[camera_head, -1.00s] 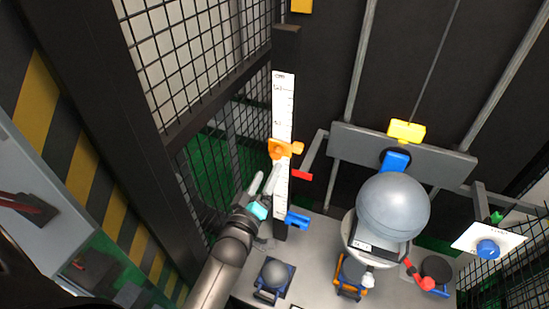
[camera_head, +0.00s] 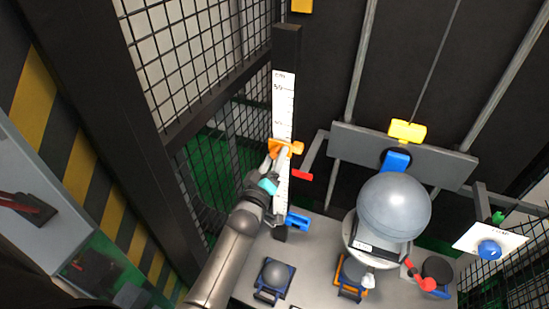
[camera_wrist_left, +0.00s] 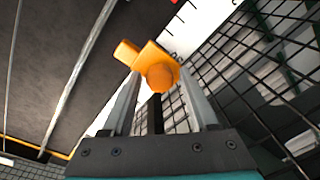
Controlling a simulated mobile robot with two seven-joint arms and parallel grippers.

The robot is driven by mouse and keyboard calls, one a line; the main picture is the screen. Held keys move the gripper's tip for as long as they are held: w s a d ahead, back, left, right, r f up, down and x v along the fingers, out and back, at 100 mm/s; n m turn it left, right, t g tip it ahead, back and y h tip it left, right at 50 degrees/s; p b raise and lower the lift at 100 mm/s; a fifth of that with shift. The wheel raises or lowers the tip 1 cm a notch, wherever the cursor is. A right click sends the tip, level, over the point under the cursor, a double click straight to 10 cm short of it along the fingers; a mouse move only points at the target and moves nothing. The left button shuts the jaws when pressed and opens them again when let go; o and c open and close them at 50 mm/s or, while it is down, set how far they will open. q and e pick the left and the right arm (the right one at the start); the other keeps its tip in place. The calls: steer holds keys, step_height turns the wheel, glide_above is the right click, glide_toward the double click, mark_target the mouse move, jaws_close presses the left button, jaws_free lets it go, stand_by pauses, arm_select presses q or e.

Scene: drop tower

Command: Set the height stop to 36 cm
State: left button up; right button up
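The orange height stop (camera_head: 283,147) sits on a white vertical scale (camera_head: 283,100) marked in cm, fixed to a black post. The scale's numbers are too small to read surely; one printed mark lies a little above the stop. My left gripper (camera_head: 277,160) is at the stop, coming from below left. In the left wrist view its two fingers (camera_wrist_left: 160,88) are apart, one on each side of the stop's round orange knob (camera_wrist_left: 162,77). I cannot tell whether they touch it. My right gripper is not in view.
A blue clamp (camera_head: 297,221) is lower on the post, and a red-tipped arm (camera_head: 303,175) is just right of the stop. A large grey ball (camera_head: 393,206) stands further right under a grey crossbar (camera_head: 350,143). A mesh fence (camera_head: 195,60) is close on the left.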

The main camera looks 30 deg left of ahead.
arm_select(q)
jaws_close()
stand_by(1.1)
